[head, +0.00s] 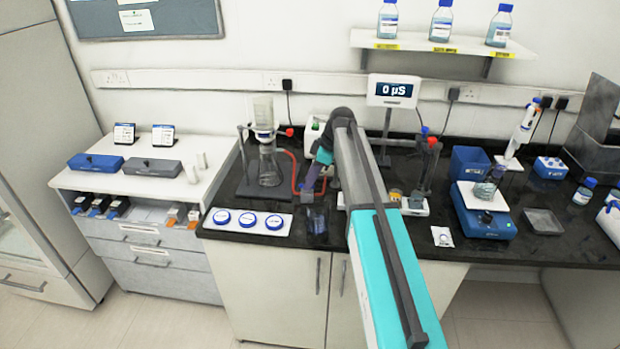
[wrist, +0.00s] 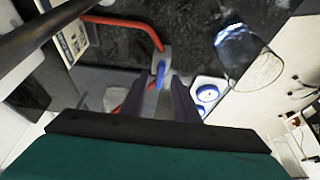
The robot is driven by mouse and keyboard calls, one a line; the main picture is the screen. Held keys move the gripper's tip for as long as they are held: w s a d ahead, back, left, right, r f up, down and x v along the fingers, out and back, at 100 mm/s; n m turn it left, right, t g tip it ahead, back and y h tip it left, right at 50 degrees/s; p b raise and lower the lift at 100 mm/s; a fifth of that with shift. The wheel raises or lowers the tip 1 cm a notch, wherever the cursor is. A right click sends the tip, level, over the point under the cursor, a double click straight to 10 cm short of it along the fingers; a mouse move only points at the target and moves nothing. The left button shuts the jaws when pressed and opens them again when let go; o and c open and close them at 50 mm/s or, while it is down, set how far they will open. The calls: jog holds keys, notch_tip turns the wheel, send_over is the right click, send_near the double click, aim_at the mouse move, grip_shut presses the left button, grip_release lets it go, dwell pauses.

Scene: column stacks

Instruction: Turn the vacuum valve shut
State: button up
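The vacuum valve is a small grey body with a blue lever (wrist: 160,72) on a red hose (wrist: 128,20), seen in the wrist view. The red hose also shows in the head view (head: 294,178), running from the filter flask (head: 269,170) toward my gripper. My gripper (wrist: 163,82) is open. The blue lever shows at the gap between its two dark fingertips. Whether the fingers touch it I cannot tell. In the head view my gripper (head: 308,193) is low over the black bench, and the valve is hidden or too small to make out there.
A glass beaker (wrist: 248,58) lies or stands near the valve. A white tray with several blue-lidded dishes (head: 248,221) is at the bench's front left. The filter flask stands left of my gripper, and a white instrument with a 0 µS display (head: 393,91) is behind.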

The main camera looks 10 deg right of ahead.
jog(key=shift+a+f, duration=0.1)
jog(key=shift+f, duration=0.15)
jog(key=shift+c, duration=0.3)
grip_shut()
jog(key=shift+m+b, duration=0.4)
jog(key=shift+m, duration=0.1)
jog(key=m+b, duration=0.1)
jog(key=m+t, duration=0.1)
jog(key=shift+s+f+m+h+b, duration=0.15)
jog(key=shift+s+m+h+b, duration=0.15)
jog(key=shift+h+b, duration=0.1)
jog(key=m+t+b, duration=0.1)
jog(key=m, duration=0.2)
jog(key=shift+a+h, duration=0.1)
jog(key=shift+h, duration=0.3)
jog(key=m, duration=0.2)
jog(key=m+h, duration=0.1)
jog(key=m+t+h+b, duration=0.1)
jog(key=m, duration=0.1)
jog(key=shift+s+a+m, duration=0.1)
jog(key=shift+a+m, duration=0.2)
jog(key=m, duration=0.2)
jog(key=m+h, duration=0.1)
jog(key=m, duration=0.1)
jog(key=m+h, duration=0.1)
jog(key=shift+a+m+b, duration=0.3)
jog(key=shift+m+b, duration=0.1)
